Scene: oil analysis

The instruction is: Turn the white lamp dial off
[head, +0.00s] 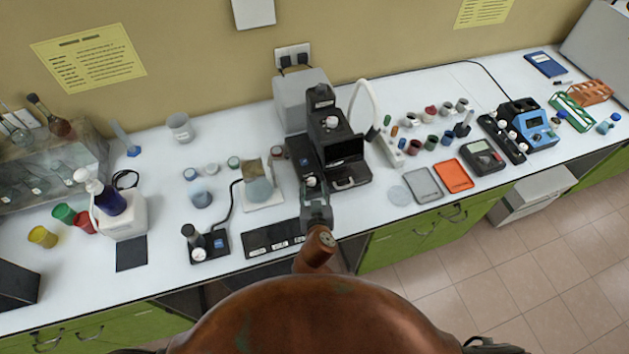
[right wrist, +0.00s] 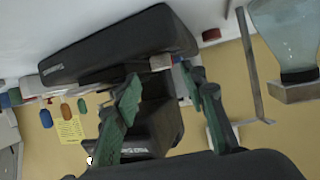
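The black lamp device (head: 324,140) stands near the middle of the bench in the head view. A small pale dial (head: 311,182) sits low at its front left, just beyond my right gripper (head: 317,206). In the right wrist view the pale dial (right wrist: 161,62) is at the black housing's edge, in front of the gap between the green fingers of my right gripper (right wrist: 162,82). The fingers are apart, with nothing seen held between them. I cannot tell whether either fingertip touches the dial. My left gripper is not in view.
A black strip (head: 272,238) lies on the bench in front. A white curved tube (head: 366,104) and several small jars stand to the right. A grey tray (head: 423,185) and orange tray (head: 453,175) lie near the front edge.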

